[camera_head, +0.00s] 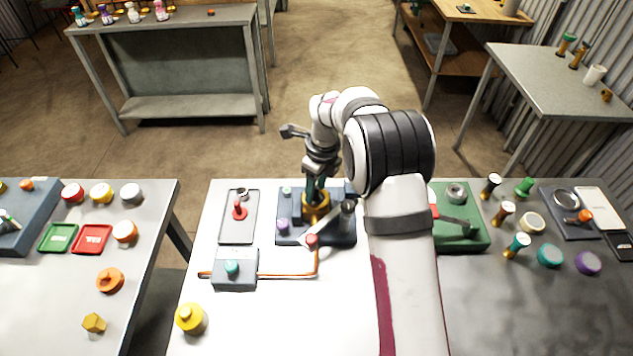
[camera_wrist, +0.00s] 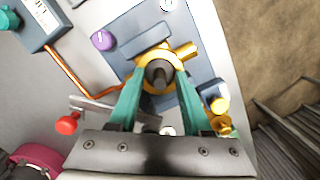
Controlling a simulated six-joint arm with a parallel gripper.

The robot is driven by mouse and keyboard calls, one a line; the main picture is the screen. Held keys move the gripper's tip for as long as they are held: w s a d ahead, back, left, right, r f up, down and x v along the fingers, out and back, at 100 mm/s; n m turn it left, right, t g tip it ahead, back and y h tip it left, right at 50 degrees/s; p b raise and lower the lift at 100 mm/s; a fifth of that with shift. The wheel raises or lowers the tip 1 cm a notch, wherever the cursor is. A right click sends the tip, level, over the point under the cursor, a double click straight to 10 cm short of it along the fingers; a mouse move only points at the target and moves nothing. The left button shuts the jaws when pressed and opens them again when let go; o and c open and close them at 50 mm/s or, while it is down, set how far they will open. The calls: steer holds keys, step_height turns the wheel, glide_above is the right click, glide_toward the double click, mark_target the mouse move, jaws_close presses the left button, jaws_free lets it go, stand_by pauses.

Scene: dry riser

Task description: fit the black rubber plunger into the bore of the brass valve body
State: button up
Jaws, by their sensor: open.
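The brass valve body (camera_head: 316,210) stands on a dark base plate (camera_head: 287,238) on the bench, under my gripper. In the wrist view the valve body (camera_wrist: 178,86) shows as a yellow ring with side stubs. The black rubber plunger (camera_wrist: 158,73) appears as a dark round cylinder at the ring's centre, in line with the bore. How deep it sits cannot be told; my gripper hides it in the head view. My gripper (camera_wrist: 158,84) is open, its teal fingers on either side of the plunger and reaching down to the valve body.
A purple knob (camera_wrist: 103,40) and a red-ended lever (camera_wrist: 68,124) are close beside the valve. An orange pipe (camera_head: 285,275) runs to a grey box (camera_head: 236,281). A tray (camera_head: 238,230) lies left, a green plate (camera_head: 465,240) right. The front of the bench is mostly clear.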

mark_target(321, 201)
step_height(321, 201, up, 12)
steer(key=d, duration=0.1)
steer(key=s+d+r+n, duration=0.2)
steer(key=s+r+n, duration=0.1)
steer(key=s, duration=0.3)
steer(key=s+d+r+n, duration=0.1)
steer(key=s+r+n, duration=0.1)
steer(key=s+n, duration=0.35)
steer(key=s+d+f+n, duration=0.1)
steer(key=s+n, duration=0.4)
steer(key=s, duration=0.7)
steer(key=s+d+f+n+g, duration=0.1)
steer(key=s+f+n, duration=0.2)
steer(key=s, duration=0.9)
steer(key=n, duration=0.2)
steer(key=shift+s+d+n+y, duration=0.3)
steer(key=shift+s+n, duration=0.05)
